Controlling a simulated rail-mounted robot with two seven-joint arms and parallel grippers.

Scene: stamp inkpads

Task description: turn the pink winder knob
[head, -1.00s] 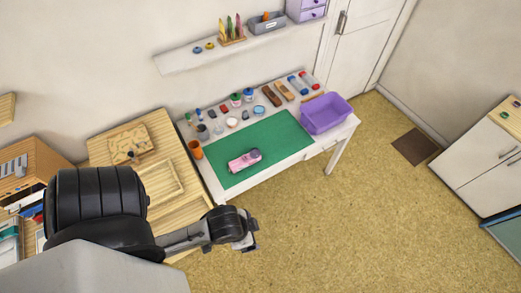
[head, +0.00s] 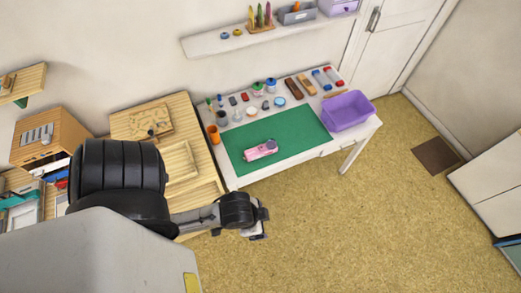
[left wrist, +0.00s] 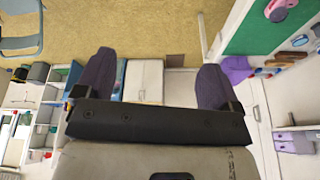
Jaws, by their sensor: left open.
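A pink device (head: 258,152) lies on a green mat (head: 300,125) on the white table. A round greyish-purple part (head: 271,144) shows at its right end; I cannot tell a separate pink knob at this size. Part of the pink device (left wrist: 280,9) also shows at the top right of the left wrist view. My left gripper (head: 262,222) hangs over the floor in front of the table, apart from the device. In the left wrist view its two dark fingers (left wrist: 156,72) are spread wide with nothing between them. My right gripper is not in view.
A purple bin (head: 347,110) stands at the table's right end. An orange cup (head: 213,134) stands at its left edge, and several small bottles and stamps line the back. A wooden desk (head: 205,180) adjoins on the left. The floor (head: 330,220) in front is clear.

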